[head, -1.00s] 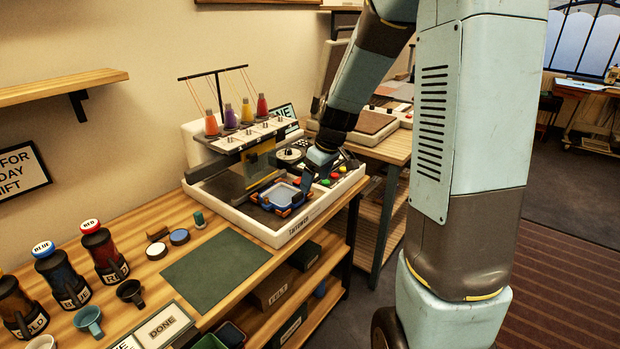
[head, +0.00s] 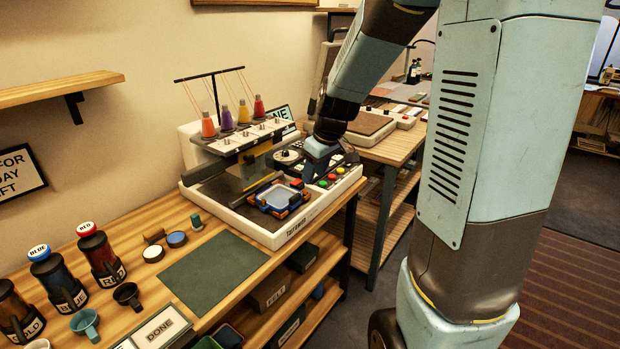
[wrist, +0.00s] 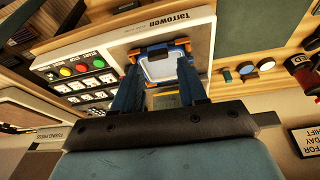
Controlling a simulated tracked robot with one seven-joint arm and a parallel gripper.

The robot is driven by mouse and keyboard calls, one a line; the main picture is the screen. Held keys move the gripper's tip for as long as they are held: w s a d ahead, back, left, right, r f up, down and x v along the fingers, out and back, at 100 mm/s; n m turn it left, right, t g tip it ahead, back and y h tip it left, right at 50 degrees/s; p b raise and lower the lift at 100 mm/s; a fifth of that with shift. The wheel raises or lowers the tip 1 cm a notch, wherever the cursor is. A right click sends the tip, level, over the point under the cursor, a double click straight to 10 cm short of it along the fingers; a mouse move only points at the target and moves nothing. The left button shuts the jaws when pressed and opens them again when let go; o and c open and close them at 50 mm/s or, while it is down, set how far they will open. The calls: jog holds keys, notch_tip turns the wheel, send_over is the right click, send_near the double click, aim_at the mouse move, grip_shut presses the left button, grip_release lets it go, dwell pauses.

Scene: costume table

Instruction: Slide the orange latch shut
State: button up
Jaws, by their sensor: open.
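A blue square hoop frame (head: 278,198) with a pale grey centre sits on the bed of the white embroidery machine (head: 264,236). Orange parts show at its edges; one orange piece (head: 297,184) is at the corner nearest my gripper, but I cannot tell for sure which is the latch or its position. In the wrist view the hoop frame (wrist: 164,66) lies beyond and between my fingers, with orange at its corners. My gripper (wrist: 159,68) is open with nothing seen between the fingers. In the head view my gripper (head: 309,174) is low beside the frame's right side; contact cannot be told.
Coloured buttons (head: 332,177) are on the machine's panel right beside my gripper. Thread cones (head: 228,118) stand on the machine head behind. A green mat (head: 214,272) and paint bottles (head: 101,252) are to the left. The mat is clear.

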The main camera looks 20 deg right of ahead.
jog(key=s+r+m, duration=0.1)
jog(key=s+r, duration=0.5)
jog(key=s+r+m+t, duration=0.1)
jog(key=s+r, duration=0.2)
jog(key=s, duration=0.1)
jog(key=shift+a+m+h, duration=0.3)
jog(key=shift+a+h, duration=0.05)
jog(key=shift+h, duration=0.05)
grip_shut()
jog(key=s+d+r+m+t+h, duration=0.1)
jog(key=s+r+m, duration=0.2)
jog(key=s, duration=1)
jog(key=shift+s+d+r+m, duration=0.2)
jog(key=shift+r+m, duration=0.2)
jog(key=shift+r, duration=0.45)
